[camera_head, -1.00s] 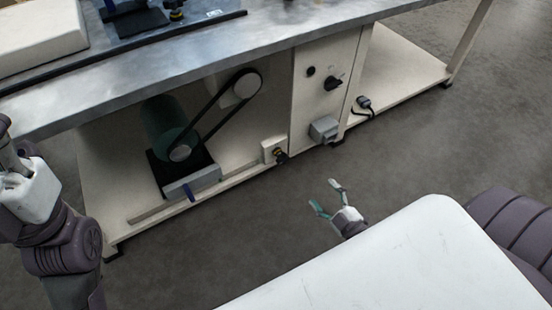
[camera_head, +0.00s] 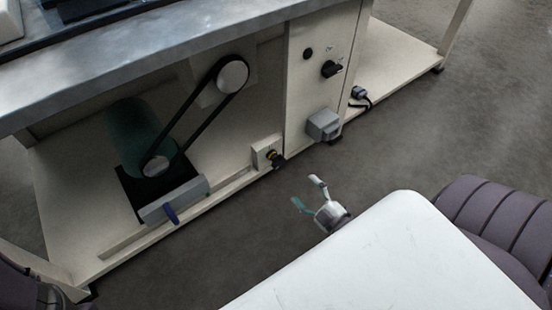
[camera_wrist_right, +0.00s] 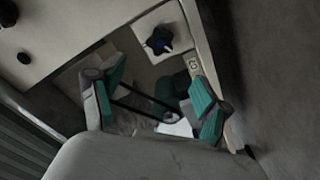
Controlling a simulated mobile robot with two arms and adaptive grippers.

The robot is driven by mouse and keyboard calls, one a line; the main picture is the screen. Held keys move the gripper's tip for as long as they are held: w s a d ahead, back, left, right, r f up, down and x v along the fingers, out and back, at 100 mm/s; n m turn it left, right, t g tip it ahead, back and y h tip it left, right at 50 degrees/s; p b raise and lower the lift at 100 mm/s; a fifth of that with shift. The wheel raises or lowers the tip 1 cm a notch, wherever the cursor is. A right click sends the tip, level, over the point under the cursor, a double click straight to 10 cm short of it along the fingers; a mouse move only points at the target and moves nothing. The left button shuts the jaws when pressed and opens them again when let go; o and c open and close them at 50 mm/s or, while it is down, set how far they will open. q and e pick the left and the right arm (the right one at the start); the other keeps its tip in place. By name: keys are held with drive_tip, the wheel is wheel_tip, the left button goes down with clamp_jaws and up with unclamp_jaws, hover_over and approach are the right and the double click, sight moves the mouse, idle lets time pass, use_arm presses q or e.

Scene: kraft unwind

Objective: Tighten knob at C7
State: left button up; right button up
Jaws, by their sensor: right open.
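A black knob (camera_head: 278,160) with a yellowish collar sits on a small cream block (camera_head: 262,152) at the machine's lower frame. In the right wrist view a black lobed knob (camera_wrist_right: 158,41) stands on a cream plate, above the gap between my fingers; it looks like the same knob. A small label (camera_wrist_right: 193,65) lies beside it, too blurred to read surely. My right gripper (camera_head: 307,191) is open and empty, apart from the knob, to its lower right in the head view. Its teal-padded fingers show in the wrist view (camera_wrist_right: 155,80). My left gripper is not clearly visible.
The metal tabletop (camera_head: 150,72) overhangs the machine. Open grey floor (camera_head: 420,140) lies right of the frame.

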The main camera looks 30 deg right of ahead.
sight(280, 165)
drive_tip(key=w+b, duration=0.2)
drive_tip(key=w, duration=0.2)
drive_tip(key=w+b, duration=0.2)
drive_tip(key=w, duration=0.2)
drive_tip(key=w+a+b, duration=0.1)
drive_tip(key=w+b, duration=0.2)
drive_tip(key=w, duration=0.2)
drive_tip(key=shift+f, duration=0.1)
drive_tip(key=shift+w, duration=0.25)
